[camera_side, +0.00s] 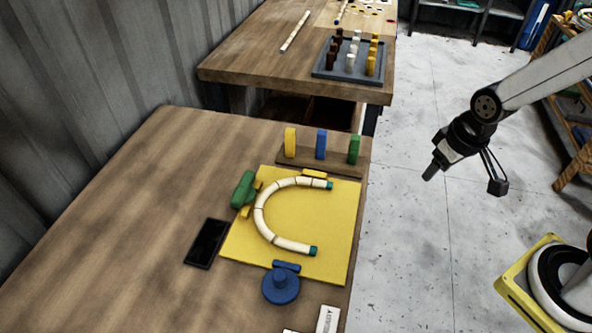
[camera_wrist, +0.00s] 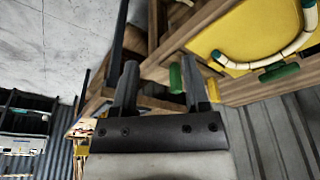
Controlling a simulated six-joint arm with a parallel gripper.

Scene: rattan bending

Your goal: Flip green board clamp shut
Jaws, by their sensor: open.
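The yellow board (camera_side: 335,230) lies on the wooden table, with a cream rattan strip (camera_side: 262,212) bent into a U on it. The strip's two ends have dark green tips. My gripper (camera_side: 431,173) hangs over the floor, right of the table and well away from the clamp. In the wrist view its two fingers (camera_wrist: 160,68) are apart and empty.
A blue clamp (camera_side: 281,286) sits at the board's front edge and a yellow clamp (camera_side: 314,173) at its back. A wooden rack (camera_side: 292,160) with yellow, blue and green pieces stands behind the board. A black phone (camera_side: 208,243) lies left. The table's left side is clear.

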